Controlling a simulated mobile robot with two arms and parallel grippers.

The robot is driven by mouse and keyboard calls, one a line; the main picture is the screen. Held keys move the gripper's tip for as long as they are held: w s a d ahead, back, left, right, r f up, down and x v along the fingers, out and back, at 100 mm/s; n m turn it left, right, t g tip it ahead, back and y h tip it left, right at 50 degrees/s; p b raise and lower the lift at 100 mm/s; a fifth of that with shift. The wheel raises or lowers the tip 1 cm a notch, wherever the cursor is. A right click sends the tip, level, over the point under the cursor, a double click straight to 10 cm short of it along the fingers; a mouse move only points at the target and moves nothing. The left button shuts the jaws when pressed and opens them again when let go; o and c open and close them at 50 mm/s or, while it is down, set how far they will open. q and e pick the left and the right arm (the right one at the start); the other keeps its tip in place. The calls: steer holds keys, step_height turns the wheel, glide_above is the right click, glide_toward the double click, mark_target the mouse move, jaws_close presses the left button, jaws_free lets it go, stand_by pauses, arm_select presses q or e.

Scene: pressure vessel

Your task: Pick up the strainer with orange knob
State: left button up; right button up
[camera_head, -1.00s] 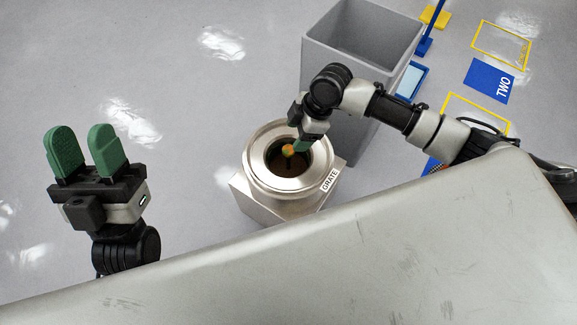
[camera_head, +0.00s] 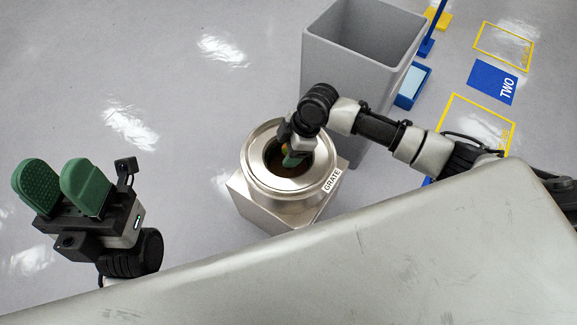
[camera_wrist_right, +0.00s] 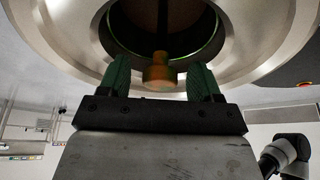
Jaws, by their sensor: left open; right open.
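The orange knob (camera_wrist_right: 159,74) of the strainer shows in the right wrist view, at the mouth of a round metal vessel. The rest of the strainer is in the dark inside and hard to make out. My right gripper (camera_wrist_right: 158,80) is open, with one green finger on each side of the knob. In the head view my right gripper (camera_head: 292,158) reaches down into the opening of the vessel (camera_head: 262,185), which is labelled GRATE, and mostly hides the knob. My left gripper (camera_head: 62,187) is open and empty at the far left, away from the vessel.
A tall grey bin (camera_head: 335,65) stands right behind the vessel. A blue tray (camera_head: 412,85) and a blue floor mat marked TWO (camera_head: 492,82) lie to the right. A large grey surface (camera_head: 330,270) fills the front. The floor at the left is clear.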

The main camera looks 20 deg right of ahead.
jaws_close()
steer(key=shift+r, duration=0.1)
